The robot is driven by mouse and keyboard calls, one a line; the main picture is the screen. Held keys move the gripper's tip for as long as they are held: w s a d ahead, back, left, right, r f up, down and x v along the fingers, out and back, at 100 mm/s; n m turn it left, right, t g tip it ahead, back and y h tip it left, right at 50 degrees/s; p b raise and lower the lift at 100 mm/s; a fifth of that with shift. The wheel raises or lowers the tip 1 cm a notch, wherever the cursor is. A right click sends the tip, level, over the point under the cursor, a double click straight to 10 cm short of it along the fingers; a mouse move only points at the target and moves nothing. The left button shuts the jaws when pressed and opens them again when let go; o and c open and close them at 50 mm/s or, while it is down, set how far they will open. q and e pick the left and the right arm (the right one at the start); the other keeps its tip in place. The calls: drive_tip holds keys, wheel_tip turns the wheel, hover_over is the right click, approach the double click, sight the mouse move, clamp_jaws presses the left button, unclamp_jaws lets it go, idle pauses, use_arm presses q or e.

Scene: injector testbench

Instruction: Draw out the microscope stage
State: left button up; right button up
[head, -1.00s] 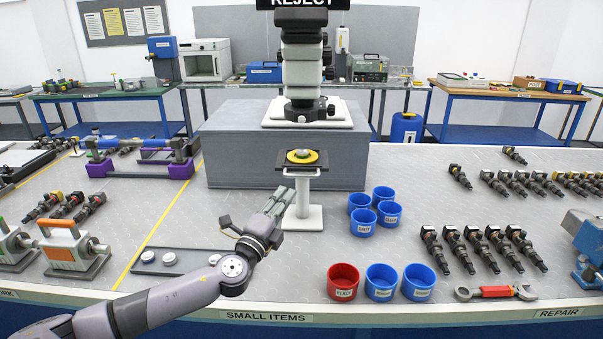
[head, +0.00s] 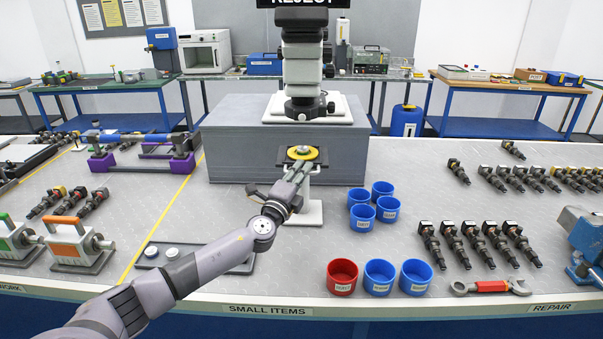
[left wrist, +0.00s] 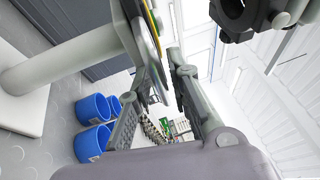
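The microscope stage is a dark square plate (head: 318,152) with a yellow ring (head: 302,153) on top, on a white post and base in front of the grey block. The tall white and black microscope (head: 303,68) stands behind it on the block. My left gripper (head: 297,172) is at the front edge of the stage. In the left wrist view the stage (left wrist: 150,35) shows nearly edge-on, and my left gripper's fingers (left wrist: 160,85) are apart, with the plate's near edge at or between their tips. Contact cannot be told. My right gripper is not in view.
Several blue cups (head: 361,217) stand right of the stage post, and a red cup (head: 342,277) stands at the front. A dark tray (head: 237,262) lies under my left arm. Injectors lie at the right. The bench between the cups and injectors is clear.

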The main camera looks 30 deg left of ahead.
use_arm(q)
drive_tip(key=shift+c, duration=0.4)
clamp_jaws()
drive_tip(key=shift+f, duration=0.1)
